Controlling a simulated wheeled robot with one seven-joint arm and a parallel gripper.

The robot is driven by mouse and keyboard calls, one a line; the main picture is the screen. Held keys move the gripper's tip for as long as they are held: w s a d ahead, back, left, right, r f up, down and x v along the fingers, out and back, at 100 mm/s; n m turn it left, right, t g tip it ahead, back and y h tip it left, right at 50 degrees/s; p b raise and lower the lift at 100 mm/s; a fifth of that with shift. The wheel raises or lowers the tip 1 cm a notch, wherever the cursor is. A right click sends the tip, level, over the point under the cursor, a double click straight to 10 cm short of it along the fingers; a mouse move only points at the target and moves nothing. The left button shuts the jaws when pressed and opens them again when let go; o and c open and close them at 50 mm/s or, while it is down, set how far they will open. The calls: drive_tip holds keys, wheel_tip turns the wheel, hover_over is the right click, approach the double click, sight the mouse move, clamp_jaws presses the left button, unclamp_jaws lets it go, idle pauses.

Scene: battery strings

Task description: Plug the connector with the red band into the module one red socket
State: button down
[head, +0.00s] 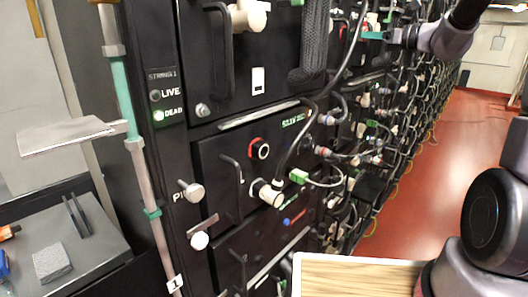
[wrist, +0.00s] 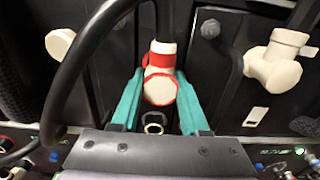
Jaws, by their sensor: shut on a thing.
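My gripper (wrist: 158,104) has teal fingers shut on the cream connector with the red band (wrist: 161,88). A black cable rises from its back. In the head view my gripper (head: 372,35) is at the upper right, close to the rack front; the held connector is small and partly hidden there. The red socket (head: 260,149), a red ring around a dark centre, is on the module marked 52.1V, lower and to the left of my gripper. It looks empty. I cannot surely identify it in the wrist view.
A cream connector (head: 268,192) with a black cable sits just below the red socket. A black handle (head: 232,170) is left of it. Several cables hang along the rack at right. A wooden top (head: 355,278) is at the bottom. The red floor (head: 440,150) is clear.

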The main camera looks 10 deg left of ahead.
drive_tip(key=shift+d, duration=0.1)
drive_tip(key=shift+s+d, duration=0.3)
drive_tip(key=shift+d, duration=0.1)
drive_tip(key=shift+v, duration=1.35)
drive_tip(key=shift+v, duration=2.3)
